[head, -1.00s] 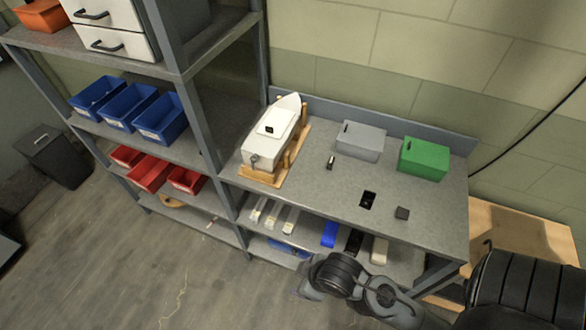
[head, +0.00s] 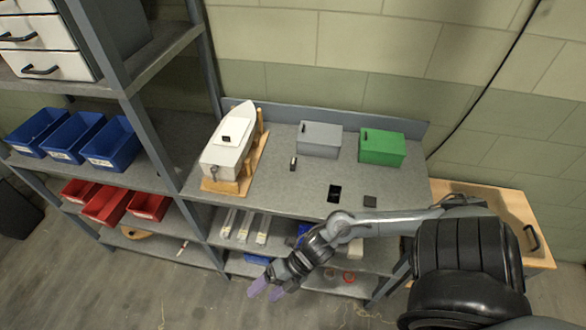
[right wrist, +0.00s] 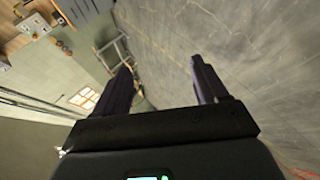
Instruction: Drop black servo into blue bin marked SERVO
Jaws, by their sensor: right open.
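Three blue bins (head: 113,147) stand in a row on the middle shelf at left; their labels are too small to read, so I cannot tell which is marked SERVO. On the grey bench lie a small upright black piece with a light part (head: 293,163), a flat black piece (head: 334,193) and a dark grey block (head: 370,201); I cannot tell which is the servo. My right gripper (head: 267,291) is open and empty, in front of the lower shelf and below the bench top. It also shows in the right wrist view (right wrist: 160,68). My left gripper is out of view.
A white model boat (head: 230,145) on a wooden stand, a grey box (head: 319,139) and a green box (head: 382,147) are on the bench. Red bins (head: 107,206) sit below the blue ones. Shelf posts stand between the bins and the bench. The floor in front is clear.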

